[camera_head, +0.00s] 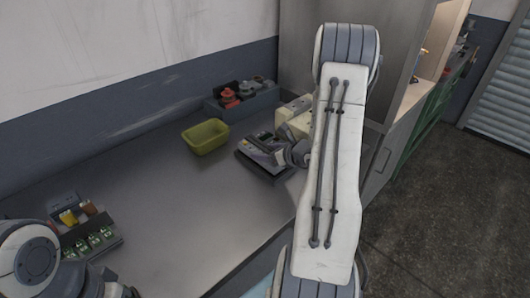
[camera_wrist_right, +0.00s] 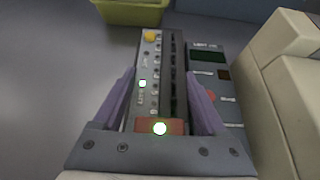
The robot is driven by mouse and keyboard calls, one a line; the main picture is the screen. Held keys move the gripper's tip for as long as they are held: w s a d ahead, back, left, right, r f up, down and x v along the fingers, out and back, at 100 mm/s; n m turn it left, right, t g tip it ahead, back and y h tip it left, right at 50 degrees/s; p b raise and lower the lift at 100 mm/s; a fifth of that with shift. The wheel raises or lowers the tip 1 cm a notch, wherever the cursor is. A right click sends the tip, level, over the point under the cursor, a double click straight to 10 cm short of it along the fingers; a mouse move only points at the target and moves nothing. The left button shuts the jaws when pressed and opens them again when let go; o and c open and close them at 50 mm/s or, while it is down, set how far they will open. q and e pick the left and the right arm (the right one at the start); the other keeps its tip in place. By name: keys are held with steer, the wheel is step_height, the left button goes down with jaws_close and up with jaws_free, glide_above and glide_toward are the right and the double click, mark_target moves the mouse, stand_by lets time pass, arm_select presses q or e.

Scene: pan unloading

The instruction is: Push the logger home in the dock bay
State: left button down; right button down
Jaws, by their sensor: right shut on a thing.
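The dock (camera_head: 255,165) is a grey unit on the worktop, beside the tub. In the right wrist view the dock (camera_wrist_right: 208,85) shows a dark display, small buttons and long narrow slots. My right gripper (camera_wrist_right: 161,103) is over the dock, its two purple fingers on either side of the slotted part. It is shut on the logger (camera_wrist_right: 172,127), whose red-brown end with a glowing light shows close to the palm. I cannot tell how deep the logger sits in its bay. My left arm (camera_head: 35,255) enters at the lower left; its fingertips are out of view.
A yellow-green tub (camera_head: 205,137) stands behind the dock. A blue-grey bin (camera_head: 262,101) with red and grey things is at the back. A cream machine (camera_head: 293,112) stands right of the dock. A dark rack (camera_head: 70,238) holds several coloured pieces at left. The middle worktop is clear.

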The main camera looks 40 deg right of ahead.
steer(key=shift+f+b, duration=0.75)
steer(key=shift+b, duration=0.15)
stand_by(0.8)
jaws_free()
steer(key=shift+d, duration=0.1)
steer(key=shift+s+d+r, duration=0.1)
steer(key=shift+s+r, duration=0.1)
steer(key=shift+s, duration=0.15)
steer(key=b+v, duration=0.1)
steer(key=v, duration=0.7)
steer(key=shift+s+r, duration=0.2)
steer(key=shift+s, duration=0.15)
steer(key=shift+s+a+r, duration=0.2)
steer(key=shift+s+a, duration=0.05)
steer(key=shift+s, duration=0.1)
